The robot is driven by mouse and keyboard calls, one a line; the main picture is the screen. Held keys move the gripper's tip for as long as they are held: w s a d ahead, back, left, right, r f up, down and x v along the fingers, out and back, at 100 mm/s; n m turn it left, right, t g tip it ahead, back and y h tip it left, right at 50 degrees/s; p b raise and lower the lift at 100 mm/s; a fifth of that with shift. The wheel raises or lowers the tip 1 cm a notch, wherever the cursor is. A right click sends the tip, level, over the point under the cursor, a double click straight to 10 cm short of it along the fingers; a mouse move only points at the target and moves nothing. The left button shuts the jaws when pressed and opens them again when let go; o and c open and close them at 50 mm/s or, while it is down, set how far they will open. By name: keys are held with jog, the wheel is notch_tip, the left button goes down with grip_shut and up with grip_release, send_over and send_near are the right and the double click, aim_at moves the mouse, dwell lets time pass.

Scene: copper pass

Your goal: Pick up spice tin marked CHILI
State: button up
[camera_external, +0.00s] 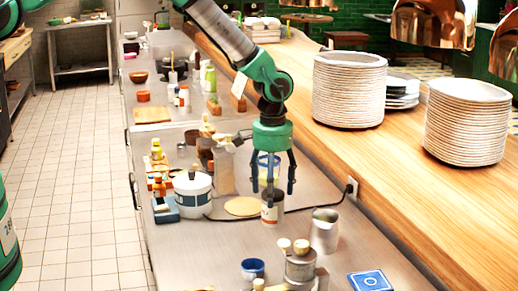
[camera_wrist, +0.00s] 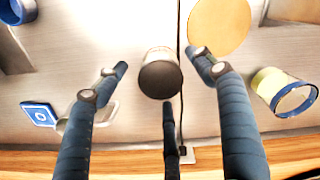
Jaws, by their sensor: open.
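A small tin (camera_external: 270,211) with a dark top and a pale label stands upright on the steel worktop. Its lettering is too small to read, so I cannot confirm that it says CHILI. In the wrist view the tin (camera_wrist: 160,75) shows dark top first, between my fingers. My gripper (camera_external: 272,187) points straight down just above the tin, its fingers spread around the top. In the wrist view my gripper (camera_wrist: 157,66) is open, with a gap between the fingers and the tin. The tin's lower side is hidden in the wrist view.
A metal jug (camera_external: 324,232) stands to the tin's right. A round board (camera_external: 243,206) lies at its left, and a blue-rimmed cup (camera_wrist: 288,96) stands behind. A blue box (camera_external: 370,281) and blue cup (camera_external: 252,268) are nearer. A black cable crosses the worktop beside the tin.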

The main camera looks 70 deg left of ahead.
jog(key=shift+f+p, duration=0.4)
jog(key=shift+f, duration=2.05)
jog(key=shift+c, duration=0.2)
jog(key=c, duration=1.3)
jog(key=shift+c, duration=0.2)
jog(key=shift+r, duration=0.1)
jog(key=shift+w+r, duration=0.1)
jog(key=shift+r, duration=0.6)
notch_tip(320, 180, up, 2)
jog(key=shift+r+b, duration=0.1)
jog(key=shift+b, duration=0.3)
jog(key=s+r+b, duration=0.1)
jog(key=s, duration=1.5)
jog(key=shift+d+b, duration=0.35)
jog(key=shift+d, duration=0.1)
